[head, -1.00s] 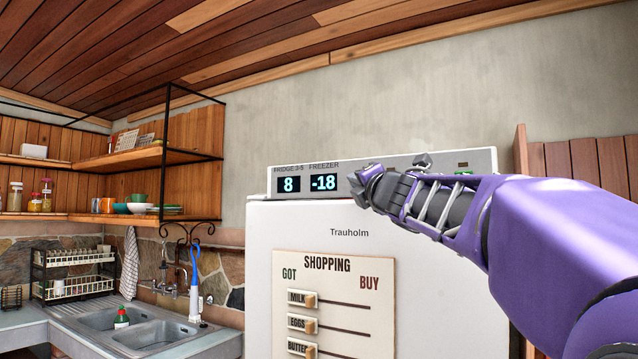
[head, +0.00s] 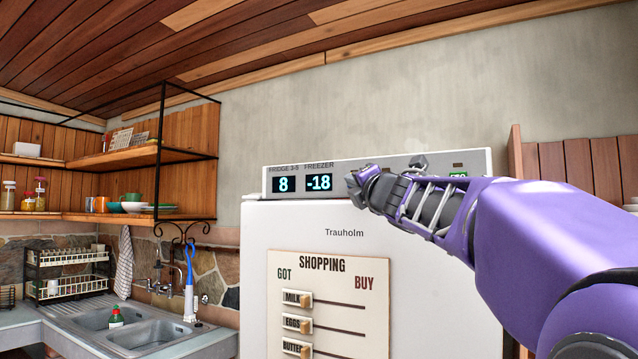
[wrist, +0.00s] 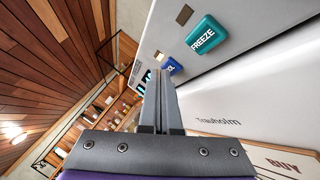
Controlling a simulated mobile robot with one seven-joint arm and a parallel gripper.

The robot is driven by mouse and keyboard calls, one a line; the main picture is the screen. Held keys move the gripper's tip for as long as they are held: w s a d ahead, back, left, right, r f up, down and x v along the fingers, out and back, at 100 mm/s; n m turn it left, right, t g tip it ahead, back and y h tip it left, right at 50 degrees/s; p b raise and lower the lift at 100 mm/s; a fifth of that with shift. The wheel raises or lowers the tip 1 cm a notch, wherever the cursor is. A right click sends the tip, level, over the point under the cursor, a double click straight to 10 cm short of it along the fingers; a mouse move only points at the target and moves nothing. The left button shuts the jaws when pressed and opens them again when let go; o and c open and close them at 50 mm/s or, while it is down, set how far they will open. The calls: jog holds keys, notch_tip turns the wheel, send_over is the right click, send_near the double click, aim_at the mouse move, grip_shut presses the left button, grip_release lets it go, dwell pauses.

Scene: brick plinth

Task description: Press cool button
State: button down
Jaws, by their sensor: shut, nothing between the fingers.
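The fridge (head: 285,230) is white, with a control panel (head: 395,165) along its top. The blue cool button (wrist: 172,67) shows in the wrist view just beyond and right of my fingertips, partly covered by them. Only the end of its label can be read. It is hidden behind my gripper in the head view. My gripper (head: 358,186) is shut and empty, in front of the panel just right of the freezer display. In the wrist view, the two fingers (wrist: 160,85) lie together, pointing toward the panel. I cannot tell whether they touch the button.
A teal FREEZE button (wrist: 205,36) sits beside the cool button. The fridge display (head: 284,184) reads 8 and the freezer display (head: 319,182) reads -18. A shopping board (head: 328,310) hangs on the fridge door. A sink (head: 150,330) is at the left.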

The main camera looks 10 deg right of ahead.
jog(key=shift+s+a, duration=0.3)
jog(key=shift+s, duration=0.1)
jog(key=s+a+b, duration=0.2)
jog(key=s+a, duration=0.1)
jog(key=s, duration=0.2)
jog(key=shift+a+r, duration=0.15)
jog(key=shift+a, duration=0.15)
jog(key=shift+d, duration=0.1)
